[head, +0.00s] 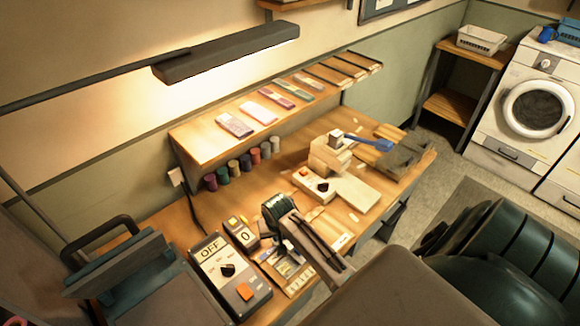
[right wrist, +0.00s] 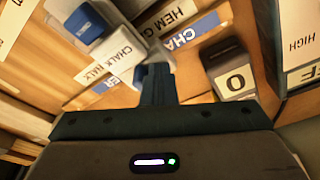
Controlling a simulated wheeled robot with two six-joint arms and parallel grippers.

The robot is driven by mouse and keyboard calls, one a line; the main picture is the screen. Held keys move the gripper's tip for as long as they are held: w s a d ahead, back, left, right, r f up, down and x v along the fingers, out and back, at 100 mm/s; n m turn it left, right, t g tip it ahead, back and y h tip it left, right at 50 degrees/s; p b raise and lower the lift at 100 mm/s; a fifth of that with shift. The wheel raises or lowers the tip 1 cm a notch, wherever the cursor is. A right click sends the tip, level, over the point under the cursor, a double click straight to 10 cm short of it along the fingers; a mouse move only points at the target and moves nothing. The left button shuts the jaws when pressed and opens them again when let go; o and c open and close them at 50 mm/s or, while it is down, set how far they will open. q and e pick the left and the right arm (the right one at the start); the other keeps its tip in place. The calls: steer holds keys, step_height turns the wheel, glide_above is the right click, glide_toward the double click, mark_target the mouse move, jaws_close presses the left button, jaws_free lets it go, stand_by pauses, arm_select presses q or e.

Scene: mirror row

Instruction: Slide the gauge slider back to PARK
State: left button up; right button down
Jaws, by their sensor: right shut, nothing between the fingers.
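The gauge board (head: 297,276), a wooden panel with printed labels, lies on the bench in the head view, partly hidden by my right arm. In the right wrist view its labelled surface (right wrist: 140,50) shows white and blue strips, including "CHALK" and "HEM". A blue-topped block (right wrist: 85,22) stands at upper left there; I cannot tell whether it is the slider. I cannot read a PARK mark. My right gripper (right wrist: 155,75) is shut and empty, its fingertips over the labelled surface right of and below the block. Whether they touch anything is unclear.
A grey control box (head: 229,275) marked OFF, with a black knob and orange button, stands left of the board. A small counter box (head: 241,232) showing 0 is close to the fingers. A pale machine (head: 328,155) stands further back; thread spools line the wall.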

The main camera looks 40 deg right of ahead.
steer(key=shift+w+d, duration=0.2)
steer(key=shift+d, duration=2.15)
steer(key=shift+w+d, duration=0.2)
steer(key=shift+d, duration=2.15)
steer(key=shift+w+d, duration=0.2)
steer(key=shift+d, duration=2.5)
steer(key=shift+r, duration=0.1)
step_height(320, 180, up, 7)
steer(key=a, duration=0.1)
steer(key=shift+a, duration=0.15)
